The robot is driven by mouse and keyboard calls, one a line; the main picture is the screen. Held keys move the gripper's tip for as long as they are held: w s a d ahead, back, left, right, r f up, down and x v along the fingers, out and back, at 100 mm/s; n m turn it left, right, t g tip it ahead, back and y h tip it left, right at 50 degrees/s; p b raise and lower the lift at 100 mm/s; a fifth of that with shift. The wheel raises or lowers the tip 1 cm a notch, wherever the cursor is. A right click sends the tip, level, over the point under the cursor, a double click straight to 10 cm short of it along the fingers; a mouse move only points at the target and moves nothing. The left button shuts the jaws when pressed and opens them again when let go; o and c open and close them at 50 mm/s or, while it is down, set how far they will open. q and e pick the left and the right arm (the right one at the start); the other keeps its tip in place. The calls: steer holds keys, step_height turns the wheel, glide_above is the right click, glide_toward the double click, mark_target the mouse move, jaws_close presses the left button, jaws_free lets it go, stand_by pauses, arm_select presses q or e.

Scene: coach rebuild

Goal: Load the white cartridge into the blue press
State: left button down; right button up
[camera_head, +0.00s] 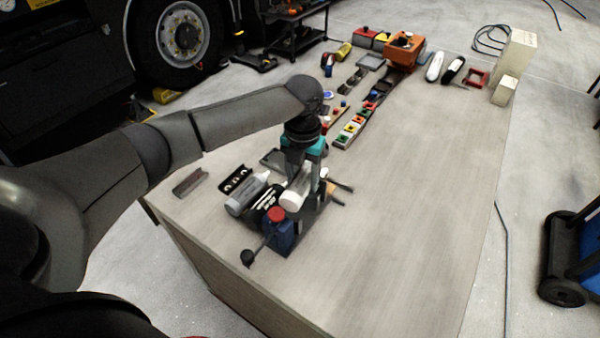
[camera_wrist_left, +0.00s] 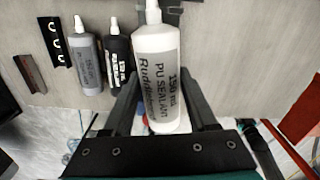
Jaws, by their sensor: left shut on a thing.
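My left gripper (camera_head: 304,184) points down at the near left part of the table and is shut on the white cartridge (camera_head: 292,200). In the left wrist view the white cartridge (camera_wrist_left: 157,75), marked PU SEALANT, sits between the two dark fingers (camera_wrist_left: 162,103), its nozzle toward the top. In the head view the cartridge's rounded white end is just behind the blue press (camera_head: 284,238), which has a red knob (camera_head: 276,214) and a black ball-ended lever (camera_head: 247,258). The gripper hides part of the press. I cannot tell whether cartridge and press touch. My right gripper is not in view.
A grey cartridge (camera_head: 240,200) and a black cartridge (camera_head: 266,201) lie left of the gripper, beside a black rack (camera_head: 236,180). Coloured bins (camera_head: 355,128) and an orange machine (camera_head: 403,50) stand farther back. The table's right side (camera_head: 420,190) is clear.

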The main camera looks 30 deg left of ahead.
arm_select(q)
steer(key=shift+a+f+m, duration=0.2)
steer(key=shift+a+m, duration=0.1)
steer(key=shift+m, duration=0.6)
step_height(320, 180, down, 5)
steer(key=b, duration=0.4)
steer(key=shift+b, duration=0.35)
steer(key=shift+w, duration=0.2)
steer(key=shift+f, duration=0.65)
stand_by(0.8)
steer(key=shift+f, duration=0.15)
stand_by(0.7)
steer(key=shift+f+p, duration=0.1)
steer(key=shift+p, duration=0.25)
stand_by(0.3)
steer(key=shift+c, duration=0.4)
jaws_free()
steer(key=shift+o, duration=0.4)
